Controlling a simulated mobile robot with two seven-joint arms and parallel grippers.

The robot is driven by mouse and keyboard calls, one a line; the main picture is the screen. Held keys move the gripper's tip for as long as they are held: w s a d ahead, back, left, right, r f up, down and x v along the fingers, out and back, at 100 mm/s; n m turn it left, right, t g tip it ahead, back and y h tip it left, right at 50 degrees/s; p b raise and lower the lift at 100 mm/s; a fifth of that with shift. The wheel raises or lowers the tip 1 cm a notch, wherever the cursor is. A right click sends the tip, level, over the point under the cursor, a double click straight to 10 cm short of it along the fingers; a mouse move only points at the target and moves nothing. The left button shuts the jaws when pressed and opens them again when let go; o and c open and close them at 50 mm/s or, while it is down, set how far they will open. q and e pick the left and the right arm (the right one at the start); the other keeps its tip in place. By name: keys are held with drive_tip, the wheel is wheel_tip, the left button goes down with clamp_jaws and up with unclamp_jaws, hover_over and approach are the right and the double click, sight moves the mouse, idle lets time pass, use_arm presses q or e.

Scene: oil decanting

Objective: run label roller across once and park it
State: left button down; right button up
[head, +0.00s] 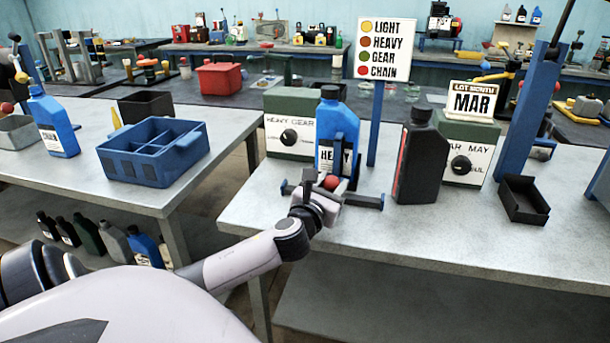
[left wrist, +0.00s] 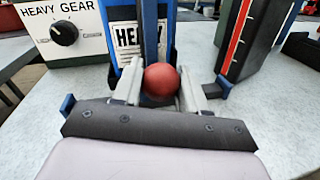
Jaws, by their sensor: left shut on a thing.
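A blue bottle (head: 338,118) with a white label reading HEAVY (head: 324,158) stands upright on the right-hand bench. In front of it is a blue fixture (head: 370,201) with a low bar and a narrow upright, which I take for the label roller's station. My left gripper (head: 327,187) is shut on a red ball knob (head: 331,183) close in front of the bottle. In the left wrist view the knob (left wrist: 162,80) sits between my fingers (left wrist: 160,92), with a blue upright (left wrist: 150,30) behind it crossing the label (left wrist: 126,40). The roller itself is hidden. My right gripper is out of view.
A black bottle (head: 418,160) stands just right of the fixture. Green dial boxes (head: 290,108) stand behind on the bench (head: 300,208), one bearing a MAR sign (head: 472,101). A black tray (head: 523,200) lies further right. Bare bench lies in front.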

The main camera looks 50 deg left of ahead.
use_arm(q)
drive_tip(key=w+d, duration=0.1)
drive_tip(key=d, duration=0.1)
drive_tip(key=w+d+p, duration=0.1)
drive_tip(key=d, duration=0.1)
drive_tip(key=w+d, duration=0.2)
drive_tip(key=d, duration=0.1)
drive_tip(key=shift+w, duration=0.1)
drive_tip(key=shift+d, duration=0.1)
drive_tip(key=c, duration=1)
unclamp_jaws()
drive_tip(key=shift+c, duration=0.2)
drive_tip(key=o, duration=0.4)
drive_tip(key=shift+w+d, duration=0.15)
drive_tip(key=shift+s, duration=0.2)
drive_tip(key=shift+v, duration=3.45)
